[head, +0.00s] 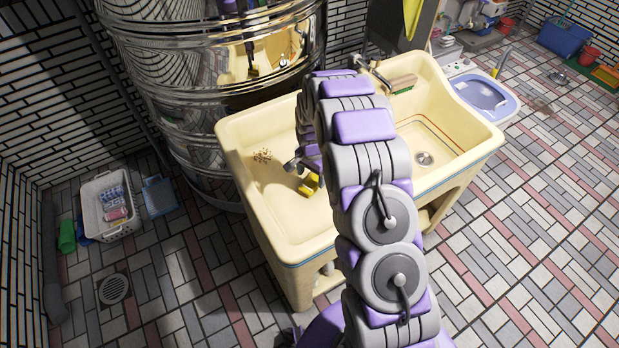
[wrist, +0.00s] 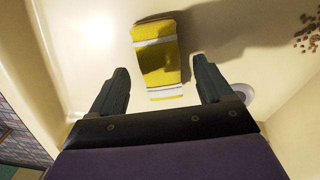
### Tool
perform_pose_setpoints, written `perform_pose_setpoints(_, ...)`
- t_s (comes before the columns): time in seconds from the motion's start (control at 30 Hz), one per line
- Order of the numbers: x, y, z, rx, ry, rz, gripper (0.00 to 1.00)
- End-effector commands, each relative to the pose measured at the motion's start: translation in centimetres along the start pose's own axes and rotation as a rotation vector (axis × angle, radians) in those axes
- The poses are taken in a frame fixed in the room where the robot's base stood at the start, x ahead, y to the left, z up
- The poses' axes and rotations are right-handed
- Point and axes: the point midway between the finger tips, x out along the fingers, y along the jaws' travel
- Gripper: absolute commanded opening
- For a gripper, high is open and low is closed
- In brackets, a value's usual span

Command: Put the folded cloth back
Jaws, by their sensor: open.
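The folded cloth (wrist: 157,62) is yellow with white bands and lies on the cream surface of the sink in the wrist view. In the head view the cloth (head: 309,185) shows as a small yellow patch, partly hidden by my arm. My gripper (wrist: 163,80) is open, its two dark fingers apart on either side of the cloth's near end. The cloth's far end extends beyond the fingertips. In the head view my gripper (head: 303,164) is low in the left part of the sink and mostly hidden.
The cream sink (head: 262,205) has raised walls around my gripper. Small brown bits (head: 262,156) lie in its left part; a drain (head: 424,158) is at the right. A shiny metal tank (head: 185,100) stands behind. A white basket (head: 108,204) sits on the floor at left.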

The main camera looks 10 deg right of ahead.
Motion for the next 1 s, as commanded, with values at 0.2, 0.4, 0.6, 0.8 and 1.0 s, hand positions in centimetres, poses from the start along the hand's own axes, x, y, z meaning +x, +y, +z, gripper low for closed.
perform_pose_setpoints(0.2, -4.8, -0.3, 0.1, -0.001, 0.006, -0.001, 0.8)
perform_pose_setpoints(0.4, -8.2, -0.3, 0.1, -0.002, 0.005, 0.0, 0.8)
perform_pose_setpoints(0.6, -9.1, -0.1, 0.1, -0.002, 0.002, 0.001, 0.8)
perform_pose_setpoints(0.8, -11.8, 1.0, 1.1, -0.047, -0.001, 0.003, 0.8)
perform_pose_setpoints(1.0, -17.7, 4.5, 4.2, -0.172, -0.012, 0.015, 0.8)
